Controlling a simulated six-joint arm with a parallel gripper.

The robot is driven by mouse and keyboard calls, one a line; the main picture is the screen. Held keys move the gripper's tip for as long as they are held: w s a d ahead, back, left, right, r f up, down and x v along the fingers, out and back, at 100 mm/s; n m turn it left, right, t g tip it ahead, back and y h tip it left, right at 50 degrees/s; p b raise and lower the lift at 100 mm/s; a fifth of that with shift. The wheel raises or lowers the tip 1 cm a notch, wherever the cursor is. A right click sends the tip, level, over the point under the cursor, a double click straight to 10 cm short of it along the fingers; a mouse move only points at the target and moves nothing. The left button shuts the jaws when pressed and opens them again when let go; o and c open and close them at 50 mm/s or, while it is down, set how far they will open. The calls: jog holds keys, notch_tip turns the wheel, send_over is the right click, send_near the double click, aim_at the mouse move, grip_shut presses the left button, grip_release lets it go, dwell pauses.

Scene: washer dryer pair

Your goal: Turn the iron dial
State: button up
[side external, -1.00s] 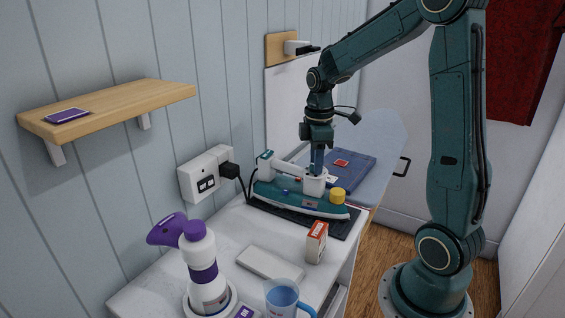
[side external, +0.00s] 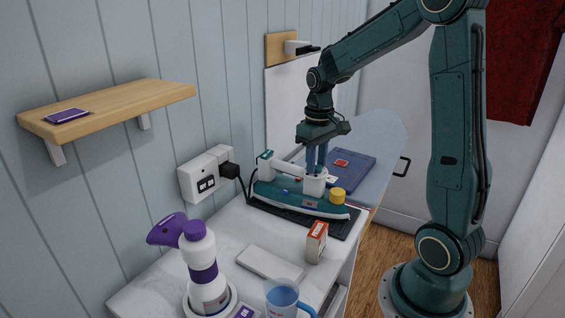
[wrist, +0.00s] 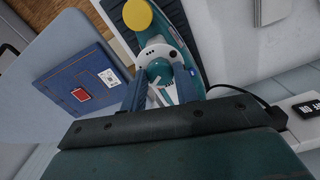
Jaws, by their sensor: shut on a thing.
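The iron (side external: 297,202) is teal and white with a yellow cap (side external: 337,195), and rests on a black mat (side external: 348,226) on the white counter. Its dial (wrist: 158,70) is a round teal part with a white mark, set in the white top of the iron in the wrist view. My gripper (side external: 316,172) points straight down over the iron. In the wrist view its two blue fingers (wrist: 160,84) stand on either side of the dial and are shut on it. In the side view the fingers mostly hide the dial.
A small orange-and-white box (side external: 316,242), a white slab (side external: 269,262), a blue mug (side external: 284,297) and a purple-and-white spray bottle (side external: 201,265) stand nearer the camera. A folded blue cloth (side external: 345,165) lies on the ironing board beyond. A wall socket (side external: 206,174) is left.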

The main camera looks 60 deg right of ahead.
jog(key=m, duration=0.5)
jog(key=shift+m, duration=0.3)
jog(key=m, duration=1.2)
jog(key=shift+m, duration=0.3)
jog(key=m, duration=0.5)
jog(key=shift+m, duration=0.4)
jog(key=o, duration=1)
jog(key=shift+r, duration=0.15)
